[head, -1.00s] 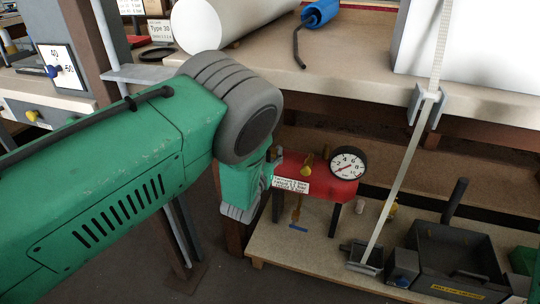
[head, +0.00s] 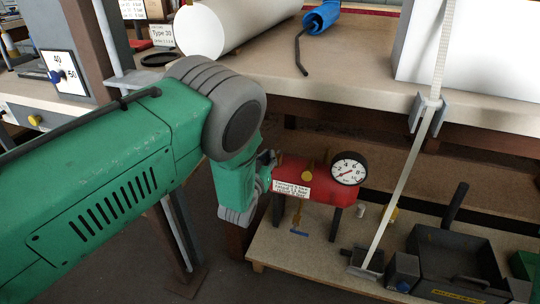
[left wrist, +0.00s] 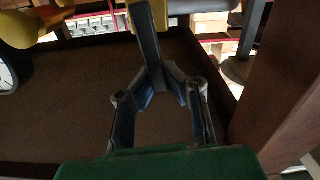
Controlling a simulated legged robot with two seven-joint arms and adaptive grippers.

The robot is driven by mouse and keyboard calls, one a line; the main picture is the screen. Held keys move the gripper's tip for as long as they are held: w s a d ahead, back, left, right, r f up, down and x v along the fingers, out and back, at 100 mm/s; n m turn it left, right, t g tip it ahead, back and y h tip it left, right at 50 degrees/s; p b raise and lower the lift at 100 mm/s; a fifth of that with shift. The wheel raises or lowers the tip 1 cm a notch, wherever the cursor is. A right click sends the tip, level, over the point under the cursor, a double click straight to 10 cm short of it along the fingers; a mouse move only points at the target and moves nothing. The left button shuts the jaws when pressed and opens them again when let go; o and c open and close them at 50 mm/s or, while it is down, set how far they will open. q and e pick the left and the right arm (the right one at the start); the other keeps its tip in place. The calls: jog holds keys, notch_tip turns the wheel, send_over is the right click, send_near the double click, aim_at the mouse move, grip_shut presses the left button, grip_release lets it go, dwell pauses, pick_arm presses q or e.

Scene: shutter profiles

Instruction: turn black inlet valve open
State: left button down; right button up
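The red tank (head: 318,182) stands on dark legs on the low board, with a brass fitting on top and a label on its front. My left gripper (head: 268,157) is at the tank's left end, mostly hidden behind my green wrist in the head view. In the left wrist view, the fingers of my left gripper (left wrist: 160,82) come close together at the lower end of a dark bar (left wrist: 147,40) with yellow beside it. This bar may be the black inlet valve's handle. I cannot tell whether the fingers grip it. My right gripper is out of view.
A round pressure gauge (head: 348,168) is on the tank's right end. A dark metal tray (head: 455,262) sits on the board at the right. The workbench (head: 350,85) overhangs behind, holding a white cylinder (head: 225,22). A brown post (left wrist: 285,80) stands close on the right in the left wrist view.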

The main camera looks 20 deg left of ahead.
pick_arm(q)
jog(key=a+f+n+b, duration=0.1)
jog(key=a+f+n, duration=0.4)
jog(key=n, duration=1.1)
jog(key=shift+s+f+n, duration=0.15)
jog(key=shift+f+n, duration=0.15)
jog(key=shift+f, duration=0.2)
jog(key=shift+d+b, duration=0.1)
jog(key=shift+b, duration=0.2)
jog(key=c, duration=1.6)
grip_release()
jog(key=shift+c, duration=0.2)
jog(key=shift+o, duration=0.4)
jog(key=shift+r, duration=0.1)
